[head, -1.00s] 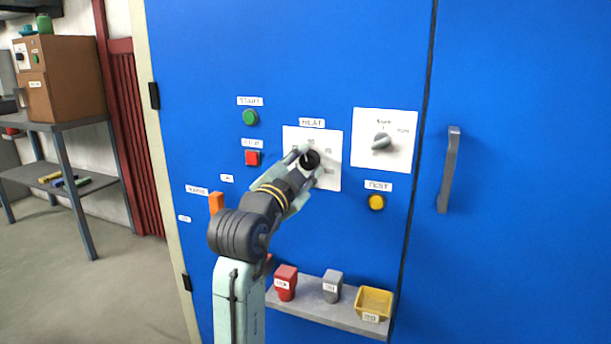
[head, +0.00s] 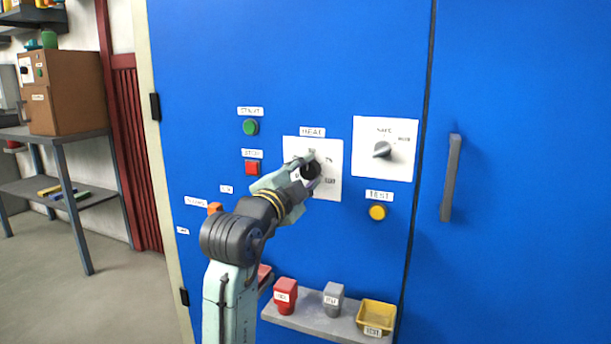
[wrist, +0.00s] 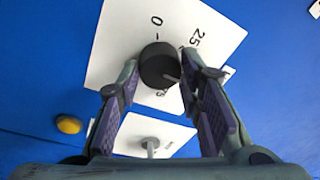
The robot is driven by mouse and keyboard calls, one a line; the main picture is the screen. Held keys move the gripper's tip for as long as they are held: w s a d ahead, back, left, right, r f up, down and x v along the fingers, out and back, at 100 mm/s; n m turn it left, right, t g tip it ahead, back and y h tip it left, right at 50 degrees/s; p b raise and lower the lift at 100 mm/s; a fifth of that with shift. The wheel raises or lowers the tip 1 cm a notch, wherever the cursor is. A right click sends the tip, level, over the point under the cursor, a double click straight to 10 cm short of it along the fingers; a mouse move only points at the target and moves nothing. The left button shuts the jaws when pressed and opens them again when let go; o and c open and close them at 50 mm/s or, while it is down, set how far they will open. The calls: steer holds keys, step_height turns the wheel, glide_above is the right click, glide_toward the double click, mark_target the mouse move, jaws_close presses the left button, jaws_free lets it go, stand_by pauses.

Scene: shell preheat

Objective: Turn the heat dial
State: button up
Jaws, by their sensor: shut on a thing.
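The heat dial is a round black knob (head: 312,171) on a white plate (head: 334,148) under a HEAT label, on a blue cabinet front. In the wrist view the dial (wrist: 160,65) sits between my two fingers, with the marks "0" and "25" printed on the plate near it. My gripper (head: 307,169) is shut on the dial, one finger on each side; it also shows in the wrist view (wrist: 160,72). The fingers hide part of the plate's scale and part of the knob in the head view.
A grey knob (head: 382,149) on a second white plate is to the right, above a yellow button (head: 377,212). Green (head: 250,127) and red (head: 252,168) buttons are left. A cabinet handle (head: 450,178) stands out at right. A small shelf (head: 312,320) below holds containers.

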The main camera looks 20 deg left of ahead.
steer(key=o, duration=1.2)
steer(key=shift+c, duration=0.2)
steer(key=s+a+f, duration=0.1)
steer(key=s, duration=1.1)
